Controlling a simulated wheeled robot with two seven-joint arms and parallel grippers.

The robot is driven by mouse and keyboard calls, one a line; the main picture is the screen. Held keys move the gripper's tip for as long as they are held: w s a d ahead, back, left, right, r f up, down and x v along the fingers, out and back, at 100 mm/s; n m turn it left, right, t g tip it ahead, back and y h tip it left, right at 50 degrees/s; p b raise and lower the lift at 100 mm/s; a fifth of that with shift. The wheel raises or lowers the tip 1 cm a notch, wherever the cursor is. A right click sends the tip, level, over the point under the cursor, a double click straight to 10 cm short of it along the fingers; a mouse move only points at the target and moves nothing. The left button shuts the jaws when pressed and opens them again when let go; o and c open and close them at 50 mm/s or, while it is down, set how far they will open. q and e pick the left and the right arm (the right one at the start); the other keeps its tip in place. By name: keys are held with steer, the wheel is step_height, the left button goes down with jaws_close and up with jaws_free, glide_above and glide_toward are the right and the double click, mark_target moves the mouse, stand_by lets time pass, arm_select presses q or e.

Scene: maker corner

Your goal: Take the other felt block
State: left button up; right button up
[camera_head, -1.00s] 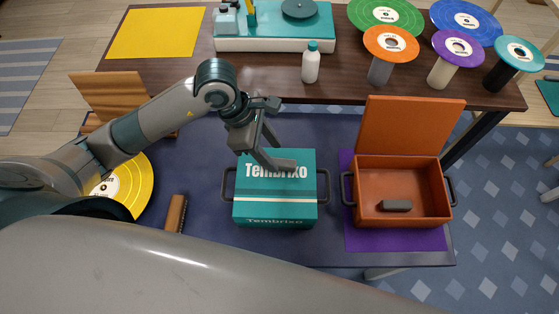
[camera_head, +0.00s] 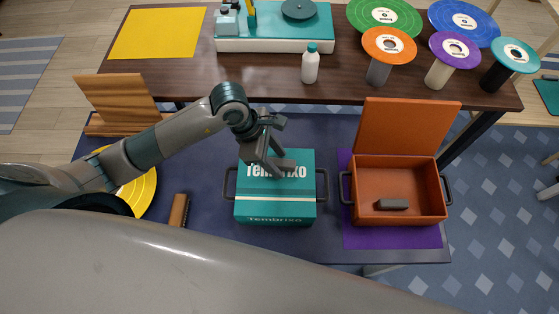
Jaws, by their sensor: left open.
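A dark grey block (camera_head: 392,204), which looks like a felt block, lies on the floor of the open orange box (camera_head: 400,222). The box's orange lid (camera_head: 408,128) stands up at the back. No second such block is in sight. My left gripper (camera_head: 283,160) is open above the teal box (camera_head: 275,205) lettered "Tembrixo". Its fingers cover part of the lettering, and I see nothing between them. Whether they touch the teal box I cannot tell. The teal box is closed, so its inside is hidden. My right gripper is not in view.
The orange box stands on a purple mat (camera_head: 390,240). A wooden brush (camera_head: 179,210) and a yellow disc (camera_head: 140,192) lie left of the teal box. A brown table behind holds a white bottle (camera_head: 310,66), a turntable (camera_head: 275,45) and discs on stands.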

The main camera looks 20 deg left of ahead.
mark_target(284, 162)
arm_select(q)
steer(key=shift+c, duration=0.4)
jaws_close()
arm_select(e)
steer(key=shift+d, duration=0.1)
